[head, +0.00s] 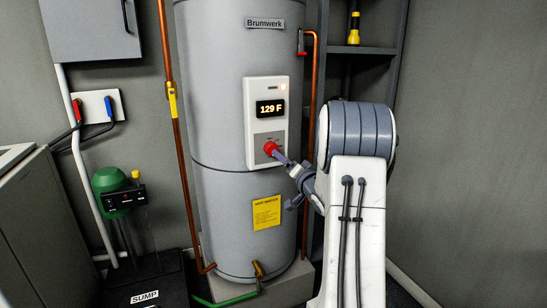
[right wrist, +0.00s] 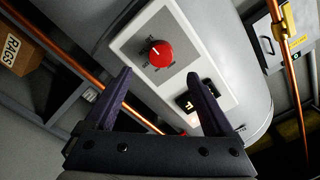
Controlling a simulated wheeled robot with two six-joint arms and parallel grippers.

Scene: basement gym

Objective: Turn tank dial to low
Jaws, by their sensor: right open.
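The grey water tank (head: 222,120) stands in the middle of the head view with a white control panel (head: 252,154) on its front. My right gripper (head: 283,159) is close to the dial in the head view. In the right wrist view its two fingers (right wrist: 165,92) are apart and empty, with the dial beyond their tips. My left gripper is not in view.
Copper pipes run down the left (head: 182,170) and right (head: 313,80) of the tank. A yellow label (head: 266,212) is below the panel.

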